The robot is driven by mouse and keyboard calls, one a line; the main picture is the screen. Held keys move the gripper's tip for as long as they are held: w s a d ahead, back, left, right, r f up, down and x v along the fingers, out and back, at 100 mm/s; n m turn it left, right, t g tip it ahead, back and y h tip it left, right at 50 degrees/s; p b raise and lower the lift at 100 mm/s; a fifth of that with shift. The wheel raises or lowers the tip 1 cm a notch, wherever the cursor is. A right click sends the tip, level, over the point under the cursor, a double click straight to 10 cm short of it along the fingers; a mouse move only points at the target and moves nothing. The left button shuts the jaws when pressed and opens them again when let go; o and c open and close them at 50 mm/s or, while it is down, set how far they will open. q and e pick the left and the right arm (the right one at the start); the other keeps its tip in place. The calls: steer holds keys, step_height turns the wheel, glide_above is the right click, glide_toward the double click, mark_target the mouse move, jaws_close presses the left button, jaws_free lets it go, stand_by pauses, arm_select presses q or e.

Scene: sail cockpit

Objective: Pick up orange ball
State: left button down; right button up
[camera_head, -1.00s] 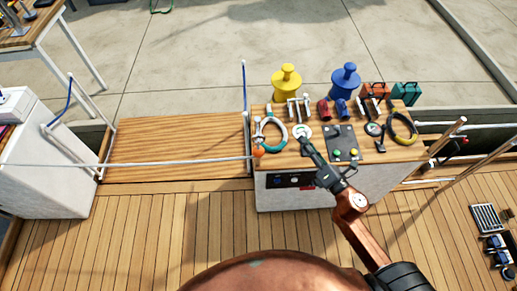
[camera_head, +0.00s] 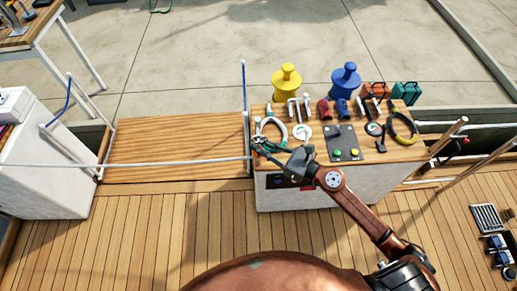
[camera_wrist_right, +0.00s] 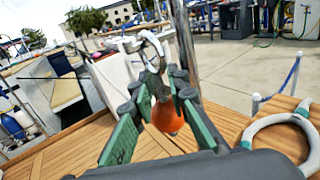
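The orange ball (camera_wrist_right: 167,116) shows in the right wrist view, between the green-padded fingers of my right gripper (camera_wrist_right: 162,95). The fingers are spread apart, and I cannot tell whether either touches the ball. In the head view my right gripper (camera_head: 264,147) is over the left front corner of the wooden-topped counter (camera_head: 381,154) and hides the ball there. My left gripper is not in view.
A white and teal ring (camera_head: 271,124) lies on the counter close behind the gripper and also shows in the right wrist view (camera_wrist_right: 258,128). A rail (camera_head: 150,163) ends near the gripper. The left deck is clear.

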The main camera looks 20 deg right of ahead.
steer(key=shift+w+a, duration=0.2)
steer(key=shift+c, duration=0.3)
jaws_close()
steer(key=shift+r, duration=0.15)
